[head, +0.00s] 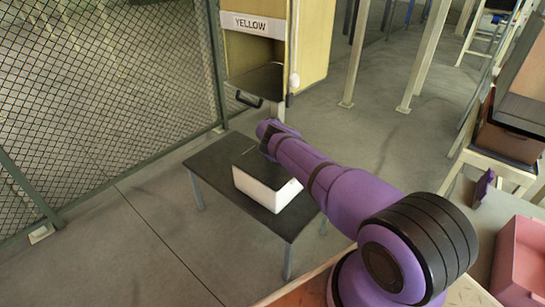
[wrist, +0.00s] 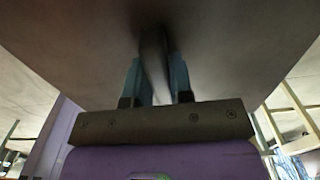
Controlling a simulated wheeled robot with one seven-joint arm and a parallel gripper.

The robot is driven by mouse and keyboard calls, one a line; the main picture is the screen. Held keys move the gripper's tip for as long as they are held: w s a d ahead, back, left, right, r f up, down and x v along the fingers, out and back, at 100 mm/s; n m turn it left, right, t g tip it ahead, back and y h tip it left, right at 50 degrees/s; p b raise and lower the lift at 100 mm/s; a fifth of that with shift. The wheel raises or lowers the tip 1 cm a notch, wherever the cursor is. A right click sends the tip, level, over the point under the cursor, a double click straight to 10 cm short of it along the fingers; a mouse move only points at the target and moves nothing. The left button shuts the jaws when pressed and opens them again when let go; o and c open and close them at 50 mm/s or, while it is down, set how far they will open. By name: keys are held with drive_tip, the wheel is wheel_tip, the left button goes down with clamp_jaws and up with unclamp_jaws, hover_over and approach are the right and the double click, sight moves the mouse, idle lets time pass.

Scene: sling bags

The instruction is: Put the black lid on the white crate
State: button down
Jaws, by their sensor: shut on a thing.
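The white crate (head: 268,192) stands on a dark table in the head view. The black lid (head: 247,158) is over the crate's top; I cannot tell whether it rests on the rim or hangs just above it. My gripper (head: 268,132) is at the lid, partly hidden behind my purple arm. In the wrist view the lid's broad dark face (wrist: 70,35) fills the upper picture. My gripper's bluish fingers (wrist: 156,75) are shut on a dark upright ridge, seemingly the lid's handle. My arm hides part of the crate's right side.
The dark table (head: 212,161) has free room left of the crate. A yellow cabinet (head: 310,45) labelled YELLOW, with a dark handled tray (head: 262,82), stands behind. A mesh fence (head: 100,90) runs along the left. A pink bin (head: 520,255) is at the right.

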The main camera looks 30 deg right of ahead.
drive_tip(key=shift+f, duration=0.55)
idle(0.4)
drive_tip(key=c, duration=0.9)
unclamp_jaws()
drive_tip(key=shift+r, duration=1.9)
drive_tip(key=s+a, duration=0.1)
drive_tip(key=s, duration=0.4)
drive_tip(key=s+a, duration=0.2)
drive_tip(key=s, duration=0.3)
drive_tip(key=s+a+r, duration=0.1)
drive_tip(key=s, duration=0.4)
drive_tip(key=shift+s+a+r, duration=0.1)
drive_tip(key=shift+s+a, duration=0.1)
drive_tip(key=shift+a, duration=0.05)
